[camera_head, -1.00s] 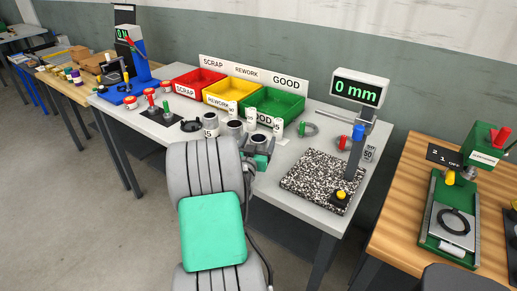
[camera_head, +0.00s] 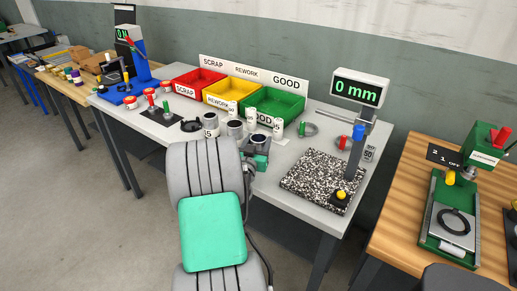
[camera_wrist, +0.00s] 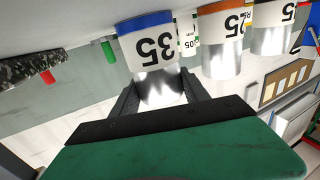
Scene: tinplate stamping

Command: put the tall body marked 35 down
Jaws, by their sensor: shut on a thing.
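The tall body marked 35 (camera_wrist: 146,45) fills the top middle of the wrist view, which shows it upside down. It has a blue band, a white label and a shiny metal part. My gripper (camera_wrist: 161,92) is shut on the metal part, one finger on each side. In the head view the held body (camera_head: 259,137) is near the table's front edge, with my gripper (camera_head: 257,153) in front of it. It looks upright at about its neighbours' level. I cannot tell whether its base touches the table.
The green GOOD bin (camera_head: 274,104) is behind. A speckled plate (camera_head: 318,180) lies to the right, with bare grey table (camera_head: 268,182) between.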

